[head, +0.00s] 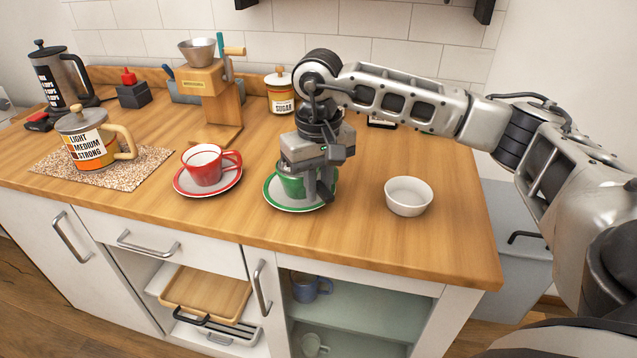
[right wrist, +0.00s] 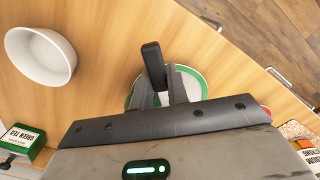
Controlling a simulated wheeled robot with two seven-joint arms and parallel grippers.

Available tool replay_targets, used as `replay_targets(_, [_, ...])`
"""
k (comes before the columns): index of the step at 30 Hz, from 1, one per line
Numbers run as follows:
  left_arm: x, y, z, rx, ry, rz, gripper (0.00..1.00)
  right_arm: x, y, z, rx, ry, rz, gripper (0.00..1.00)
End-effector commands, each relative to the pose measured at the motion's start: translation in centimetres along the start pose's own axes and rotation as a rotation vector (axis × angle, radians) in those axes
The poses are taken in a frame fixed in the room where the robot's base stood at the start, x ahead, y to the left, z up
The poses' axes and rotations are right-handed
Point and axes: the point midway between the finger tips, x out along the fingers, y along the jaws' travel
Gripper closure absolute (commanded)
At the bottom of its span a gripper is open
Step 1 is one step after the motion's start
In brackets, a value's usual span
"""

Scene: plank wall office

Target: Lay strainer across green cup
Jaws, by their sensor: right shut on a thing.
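The green cup (head: 291,186) stands on its white saucer with a green rim (head: 282,203), near the counter's front edge; both also show in part behind my fingers in the right wrist view. My right gripper (head: 319,188) is at the cup, pointing down, and hides much of it. It is shut on what seems to be the strainer; a dark bar (right wrist: 153,66), perhaps its handle, shows between the fingers in the right wrist view. The strainer's bowl cannot be made out, nor whether it touches the cup. My left gripper is not in view.
A red cup (head: 203,165) on a saucer stands to the left, and a white bowl (head: 408,196) to the right. Behind are a wooden grinder (head: 208,85) and sugar jar (head: 281,92). A labelled pot (head: 88,140) stands on a mat at far left. The counter right of the bowl is clear.

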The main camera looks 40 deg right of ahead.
Motion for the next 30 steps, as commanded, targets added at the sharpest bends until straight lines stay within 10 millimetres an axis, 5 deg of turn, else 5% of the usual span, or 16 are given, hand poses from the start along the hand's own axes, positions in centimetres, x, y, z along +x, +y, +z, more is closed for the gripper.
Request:
replay_targets(1, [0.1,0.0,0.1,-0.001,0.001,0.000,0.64,0.1,0.0,0.0,0.000,0.000,0.000,1.00])
replay_targets(3, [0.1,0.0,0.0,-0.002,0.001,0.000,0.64,0.1,0.0,0.0,0.000,0.000,0.000,0.70])
replay_targets(5, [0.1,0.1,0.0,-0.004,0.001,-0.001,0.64,0.1,0.0,0.0,0.000,0.000,0.000,0.59])
replay_targets(17, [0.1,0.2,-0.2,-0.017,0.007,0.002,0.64,-0.5,0.0,-0.1,0.000,0.003,-0.001,0.59])
replay_targets(30, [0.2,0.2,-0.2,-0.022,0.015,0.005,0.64,-10.4,-0.1,-0.1,0.000,0.006,-0.002,0.59])
